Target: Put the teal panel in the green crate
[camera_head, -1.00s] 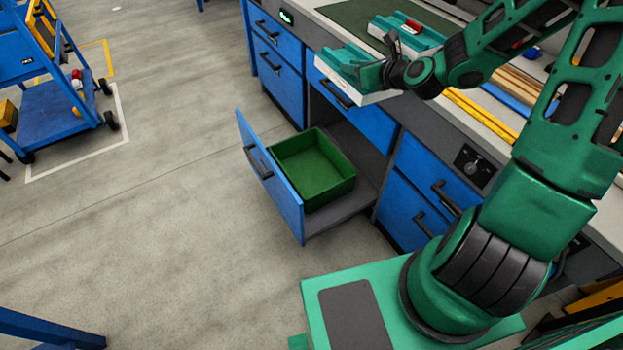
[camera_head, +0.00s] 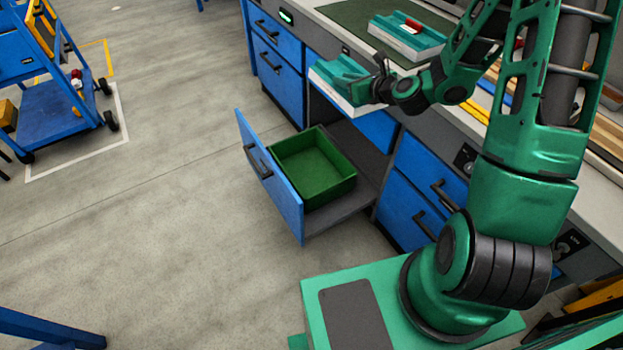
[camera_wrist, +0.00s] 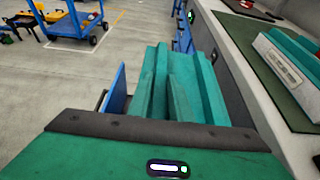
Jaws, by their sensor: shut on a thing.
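A teal panel (camera_head: 340,76) with a pale underside is held in my gripper (camera_head: 378,84) in the head view, out past the front edge of the bench. The panel also shows in the wrist view (camera_wrist: 190,88), just beyond my gripper. The fingertips are partly hidden. The green crate (camera_head: 311,193) is empty and sits in an open drawer below the bench. The panel is above the drawer's height and farther back than the crate, apart from it.
A second teal panel (camera_head: 408,36) with a red part on top lies on the bench mat (camera_head: 350,14). The open drawer's blue front (camera_head: 268,180) sticks out over the floor. Blue closed drawers (camera_head: 283,75) line the bench. A blue cart (camera_head: 55,110) stands far left.

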